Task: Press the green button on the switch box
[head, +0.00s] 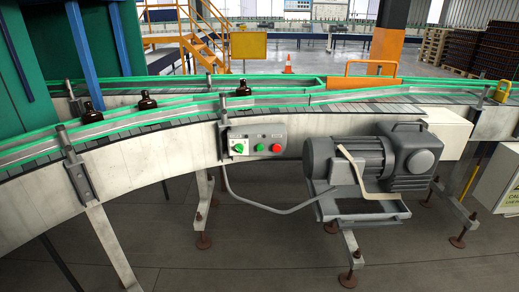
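The switch box (250,134) is a small grey box mounted on the side of the curved conveyor, near the middle of the head view. A green button (260,147) sits in the middle of its face. To its left is a larger green rotary knob (239,148) on a white plate. To its right is a red button (277,148). Nothing covers the box front. Neither of my grippers shows in the head view.
A grey motor (350,160) hangs beside the box on the right, and a grey cable (262,206) runs between them. Several amber bottles (147,102) stand on the conveyor (120,152) above. The space in front of the box is clear.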

